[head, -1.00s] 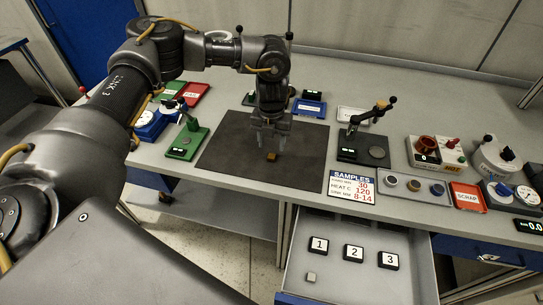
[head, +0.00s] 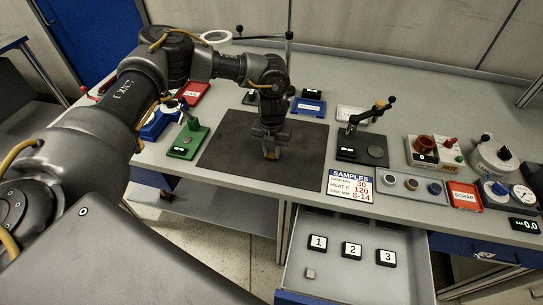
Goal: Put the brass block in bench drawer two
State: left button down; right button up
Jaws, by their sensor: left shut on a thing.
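The brass block (head: 271,154) is on or just above the dark mat (head: 225,151) on the bench. My left gripper (head: 270,150) points down over it and is shut on it; the fingers hide much of the block. An open bench drawer (head: 340,278) juts out at the front, below the mat's right side. Inside it are black tiles marked 1 (head: 318,243), 2 (head: 351,250) and 3 (head: 386,257), and a small grey block (head: 310,273) in front of tile 1. My right gripper is not in view.
A SAMPLES card (head: 349,186) lies between the mat and the drawer. A black lever device (head: 362,148) stands right of the mat, a green one (head: 188,141) left of it. A red SCRAP tray (head: 464,195) and several instruments fill the right end.

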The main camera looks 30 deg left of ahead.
aim_at(272, 154)
pick_arm(q)
jog(key=shift+r, duration=0.15)
jog(key=shift+r+b, duration=0.25)
jog(key=shift+b, duration=0.1)
notch_tip(272, 154, up, 2)
jog(key=shift+r+b, duration=0.15)
jog(key=shift+b, duration=0.5)
jog(key=s+d+r+b, duration=0.2)
jog(key=s+d+r, duration=0.7)
jog(key=d+r, duration=0.1)
jog(key=shift+s+d+b, duration=0.15)
jog(key=shift+s+b, duration=0.1)
jog(key=shift+b, duration=0.15)
